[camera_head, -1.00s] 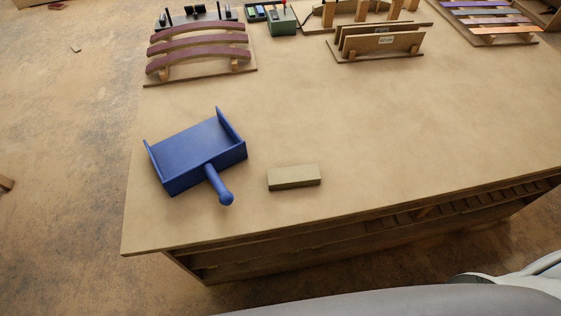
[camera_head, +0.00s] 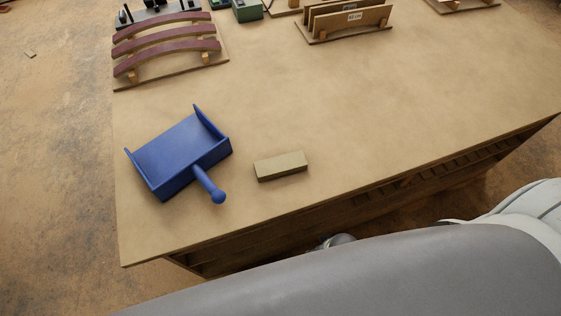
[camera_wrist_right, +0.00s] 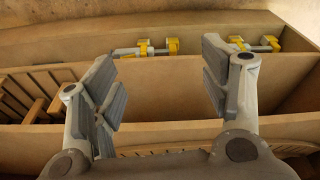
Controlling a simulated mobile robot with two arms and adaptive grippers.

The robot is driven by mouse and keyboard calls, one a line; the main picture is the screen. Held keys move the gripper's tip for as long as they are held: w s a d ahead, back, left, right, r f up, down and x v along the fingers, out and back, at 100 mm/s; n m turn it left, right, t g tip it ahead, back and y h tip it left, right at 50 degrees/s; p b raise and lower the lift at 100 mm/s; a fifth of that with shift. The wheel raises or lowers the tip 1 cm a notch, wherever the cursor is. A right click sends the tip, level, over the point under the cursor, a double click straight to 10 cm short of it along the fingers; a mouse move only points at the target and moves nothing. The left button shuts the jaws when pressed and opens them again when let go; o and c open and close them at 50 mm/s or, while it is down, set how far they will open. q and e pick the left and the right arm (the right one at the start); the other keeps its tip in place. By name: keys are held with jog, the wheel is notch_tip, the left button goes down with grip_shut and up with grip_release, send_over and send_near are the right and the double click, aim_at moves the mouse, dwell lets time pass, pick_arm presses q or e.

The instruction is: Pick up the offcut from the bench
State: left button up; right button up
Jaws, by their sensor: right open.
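The offcut (camera_head: 281,166), a small olive-tan block, lies flat on the bench (camera_head: 350,120) near its front edge, just right of a blue dustpan. My right gripper (camera_wrist_right: 165,85) is open and empty in the right wrist view, facing the shelved side of the bench. The offcut is not in that wrist view. In the head view my grey arm covers the lower right, and its gripper is not seen there. My left gripper is not in view.
The blue dustpan (camera_head: 180,150) lies left of the offcut with its handle toward the front edge. A rack of curved strips (camera_head: 165,45) and a board holder (camera_head: 345,22) stand at the back. Yellow-and-grey clamps (camera_wrist_right: 145,48) lie in the shelf. The bench right of the offcut is clear.

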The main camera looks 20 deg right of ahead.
jog(key=w+a+r+n+t+p, duration=0.1)
jog(key=w+r+p, duration=0.1)
jog(key=r, duration=1.4)
jog(key=w+a+r+p, duration=0.1)
jog(key=w+r, duration=0.2)
jog(key=r, duration=1.3)
jog(key=n+g+y+p, duration=0.1)
jog(key=n+g+y, duration=0.2)
jog(key=n, duration=1.2)
send_near(281, 163)
jog(key=x, duration=0.3)
jog(key=shift+d+f, duration=0.25)
jog(key=shift+f, duration=0.05)
jog(key=p+x, duration=0.1)
jog(key=x, duration=0.3)
jog(key=shift+a+f+p, duration=0.2)
jog(key=shift+a+p, duration=0.15)
jog(key=shift+a, duration=0.05)
jog(key=shift+a+f, duration=0.1)
jog(key=shift+f, duration=0.45)
jog(key=c, duration=1.2)
